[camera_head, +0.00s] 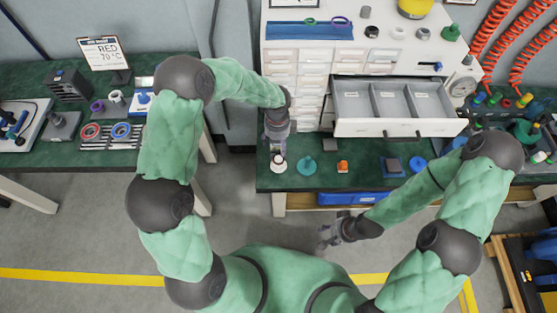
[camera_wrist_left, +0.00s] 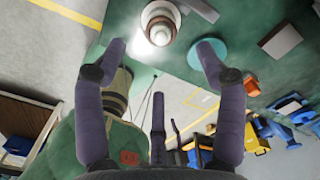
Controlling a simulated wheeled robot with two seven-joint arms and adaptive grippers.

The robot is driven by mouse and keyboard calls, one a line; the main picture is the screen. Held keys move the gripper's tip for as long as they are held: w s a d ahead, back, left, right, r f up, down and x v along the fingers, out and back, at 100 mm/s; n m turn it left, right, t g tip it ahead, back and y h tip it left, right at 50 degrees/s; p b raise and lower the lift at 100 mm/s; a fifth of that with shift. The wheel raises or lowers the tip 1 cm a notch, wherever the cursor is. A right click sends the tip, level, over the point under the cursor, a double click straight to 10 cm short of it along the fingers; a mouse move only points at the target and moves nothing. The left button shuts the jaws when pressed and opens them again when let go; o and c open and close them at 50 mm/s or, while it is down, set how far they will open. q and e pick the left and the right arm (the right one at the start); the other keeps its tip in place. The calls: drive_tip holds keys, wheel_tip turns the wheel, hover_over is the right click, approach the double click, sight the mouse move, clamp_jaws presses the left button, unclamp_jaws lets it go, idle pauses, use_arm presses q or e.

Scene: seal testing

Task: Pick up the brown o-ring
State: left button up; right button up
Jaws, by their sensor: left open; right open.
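A small stepped white cone (camera_head: 278,164) stands near the front left of the green bench (camera_head: 320,183). In the left wrist view it is a round stack (camera_wrist_left: 160,20) with pale and brownish bands; a brown o-ring seems to be among them, but I cannot single it out clearly. My left gripper (camera_head: 277,140) points down just above and behind this cone. In the wrist view its purple fingers (camera_wrist_left: 158,50) are spread apart with nothing between them, and the cone lies beyond the tips. My right gripper (camera_head: 328,237) is open and empty over the floor, in front of the bench.
A teal disc (camera_head: 307,166) lies right of the cone, then an orange piece (camera_head: 343,167) and a dark block (camera_head: 392,167). An open, empty drawer (camera_head: 400,128) juts out over the bench. Red and blue rings (camera_head: 121,131) lie on the left bench.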

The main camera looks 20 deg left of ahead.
sight(278, 156)
use_arm(q)
wheel_tip(278, 156, down, 4)
drive_tip(key=shift+b, duration=0.6)
wheel_tip(278, 156, down, 5)
drive_tip(key=b, duration=0.2)
drive_tip(key=shift+s+r+b, duration=0.1)
drive_tip(key=shift+s+b, duration=0.05)
drive_tip(key=shift+b, duration=0.2)
drive_tip(key=shift+f, duration=0.3)
drive_tip(key=c, duration=0.8)
drive_tip(key=shift+r, duration=0.15)
